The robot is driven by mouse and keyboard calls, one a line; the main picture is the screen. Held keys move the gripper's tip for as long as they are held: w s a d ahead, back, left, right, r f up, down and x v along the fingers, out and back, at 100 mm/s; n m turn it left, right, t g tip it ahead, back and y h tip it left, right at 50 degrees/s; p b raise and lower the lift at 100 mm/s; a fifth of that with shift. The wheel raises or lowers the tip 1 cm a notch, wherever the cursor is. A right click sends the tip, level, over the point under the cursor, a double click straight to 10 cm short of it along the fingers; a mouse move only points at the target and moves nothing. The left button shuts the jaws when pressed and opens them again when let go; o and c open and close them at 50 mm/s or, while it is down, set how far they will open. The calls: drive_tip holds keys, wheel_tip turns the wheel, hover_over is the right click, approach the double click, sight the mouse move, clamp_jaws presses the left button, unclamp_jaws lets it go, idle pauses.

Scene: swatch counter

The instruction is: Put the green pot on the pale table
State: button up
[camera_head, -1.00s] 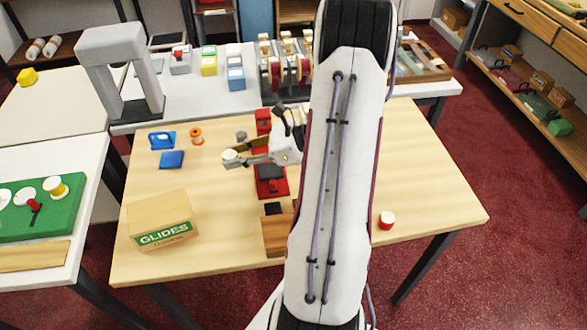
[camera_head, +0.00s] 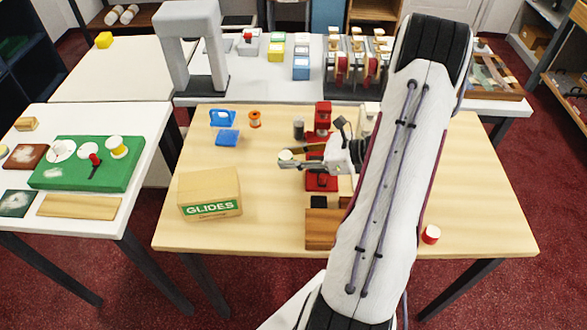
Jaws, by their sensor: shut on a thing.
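My gripper (camera_head: 290,160) is above the wooden table, left of the red press-like device, and points left. It is shut on a small round pot (camera_head: 286,155) with a pale top. The fingers hide much of its side, and its green colour is hard to make out. A white table (camera_head: 150,165) stands at the left, with a green board on it. Behind it is a cream table (camera_head: 120,80), mostly bare. Both are pale; I cannot tell which one the task names.
The wooden table (camera_head: 270,235) holds a GLIDES carton (camera_head: 210,195), blue items (camera_head: 226,138), an orange spool (camera_head: 254,119), the red device (camera_head: 322,118) and a red-and-white pot (camera_head: 431,234). A grey arch (camera_head: 190,12) stands beside the cream table.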

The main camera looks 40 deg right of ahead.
sight(295, 177)
drive_tip(key=shift+f, duration=0.5)
drive_tip(key=shift+f, duration=0.1)
drive_tip(key=shift+f, duration=2)
drive_tip(key=shift+f, duration=0.1)
drive_tip(key=o, duration=1.1)
drive_tip(key=shift+s+d+r, duration=0.25)
drive_tip(key=shift+s+r, duration=0.05)
drive_tip(key=shift+s, duration=0.05)
drive_tip(key=v, duration=1.1)
